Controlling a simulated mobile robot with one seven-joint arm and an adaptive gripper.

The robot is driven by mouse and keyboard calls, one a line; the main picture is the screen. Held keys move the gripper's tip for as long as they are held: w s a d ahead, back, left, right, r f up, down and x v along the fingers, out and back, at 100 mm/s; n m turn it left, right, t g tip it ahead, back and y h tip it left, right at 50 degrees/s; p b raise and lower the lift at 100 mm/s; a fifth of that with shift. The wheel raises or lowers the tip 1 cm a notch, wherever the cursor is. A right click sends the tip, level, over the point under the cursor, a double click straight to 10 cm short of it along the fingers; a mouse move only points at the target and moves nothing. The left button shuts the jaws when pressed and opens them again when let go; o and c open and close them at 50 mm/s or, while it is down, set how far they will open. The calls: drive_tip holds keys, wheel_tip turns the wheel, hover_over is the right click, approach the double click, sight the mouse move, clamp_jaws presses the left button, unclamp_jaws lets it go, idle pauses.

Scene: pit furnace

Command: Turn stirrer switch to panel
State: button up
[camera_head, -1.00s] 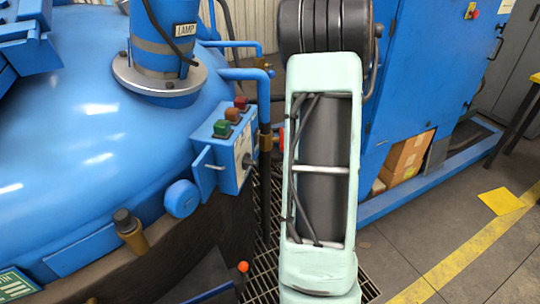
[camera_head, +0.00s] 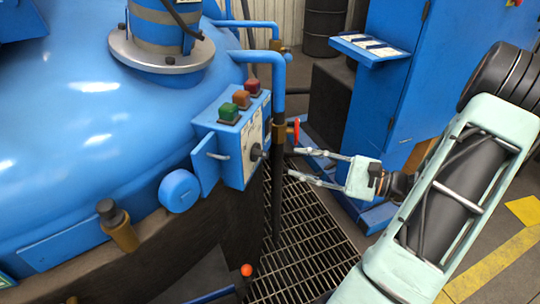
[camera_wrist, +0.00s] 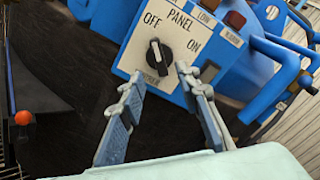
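The stirrer switch is a black knob (camera_wrist: 158,57) on a white plate (camera_wrist: 143,36) marked OFF, PANEL and ON. Its white mark appears to point toward OFF. In the head view the knob (camera_head: 256,152) sits on the right-hand face of the blue control box (camera_head: 229,140). My gripper (camera_head: 294,162) is open and empty to the right of the knob, its fingers aimed at it and apart from it. In the wrist view the fingertips of my gripper (camera_wrist: 160,75) frame the lower part of the knob; no contact is visible.
Green, orange and red buttons (camera_head: 241,99) top the box. A blue pipe with a red-handled valve (camera_head: 294,131) stands close behind my fingers. The large blue vessel (camera_head: 90,120) fills the left. Floor grating (camera_head: 300,235) lies below, and a blue cabinet (camera_head: 400,100) stands behind.

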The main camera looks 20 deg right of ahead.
sight(266, 155)
drive_tip(key=x, duration=0.9)
drive_tip(key=shift+w+a+b, duration=0.15)
drive_tip(key=shift+b, duration=0.25)
clamp_jaws()
